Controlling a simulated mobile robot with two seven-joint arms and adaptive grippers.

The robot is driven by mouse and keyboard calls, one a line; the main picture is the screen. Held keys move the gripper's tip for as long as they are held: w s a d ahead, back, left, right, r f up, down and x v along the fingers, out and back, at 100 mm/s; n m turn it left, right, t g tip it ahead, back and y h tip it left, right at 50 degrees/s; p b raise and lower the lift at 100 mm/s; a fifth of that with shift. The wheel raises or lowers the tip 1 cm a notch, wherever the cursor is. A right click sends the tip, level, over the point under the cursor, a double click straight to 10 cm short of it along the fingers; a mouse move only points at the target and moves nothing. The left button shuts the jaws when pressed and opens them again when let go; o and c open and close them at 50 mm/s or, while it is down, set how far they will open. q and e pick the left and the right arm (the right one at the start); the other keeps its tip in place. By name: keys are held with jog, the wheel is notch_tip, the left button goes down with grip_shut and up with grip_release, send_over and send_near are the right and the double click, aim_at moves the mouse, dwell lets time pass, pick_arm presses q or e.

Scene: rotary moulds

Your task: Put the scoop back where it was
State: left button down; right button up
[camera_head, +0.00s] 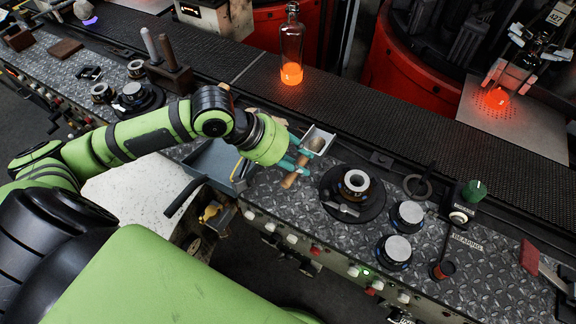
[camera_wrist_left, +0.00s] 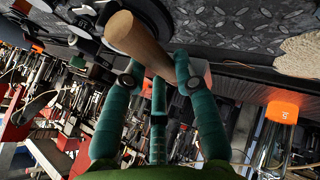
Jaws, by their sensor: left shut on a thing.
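The scoop has a pale metal pan (camera_head: 319,141) and a wooden handle (camera_head: 290,180). My left gripper (camera_head: 298,163) has its teal fingers shut on the handle. The scoop is over the diamond-plate bench, with its pan toward the dark conveyor; I cannot tell how high it is. In the left wrist view the wooden handle (camera_wrist_left: 138,40) lies between the teal fingers (camera_wrist_left: 158,78), its end toward the camera. My right gripper is not in view.
A grey-blue tray (camera_head: 214,160) is left of the gripper. A round black plate (camera_head: 352,213) with a ring mould stands to the right, with lidded round moulds (camera_head: 406,216) beyond it. A glowing bottle (camera_head: 291,45) stands on the conveyor (camera_head: 400,122). Bare bench shows between tray and plate.

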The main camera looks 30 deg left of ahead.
pick_arm(q)
jog(key=a+f, duration=0.1)
jog(key=a, duration=0.2)
jog(key=shift+w+f, duration=0.1)
jog(key=shift+f, duration=0.45)
notch_tip(320, 180, down, 3)
jog(key=shift+f+p, duration=0.1)
jog(key=shift+p, duration=0.55)
jog(key=shift+f, duration=0.25)
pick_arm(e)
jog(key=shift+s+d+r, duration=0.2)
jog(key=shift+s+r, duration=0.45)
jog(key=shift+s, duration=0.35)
pick_arm(q)
jog(key=c, duration=1)
grip_release()
jog(key=shift+f, duration=0.15)
jog(key=shift+o, duration=0.2)
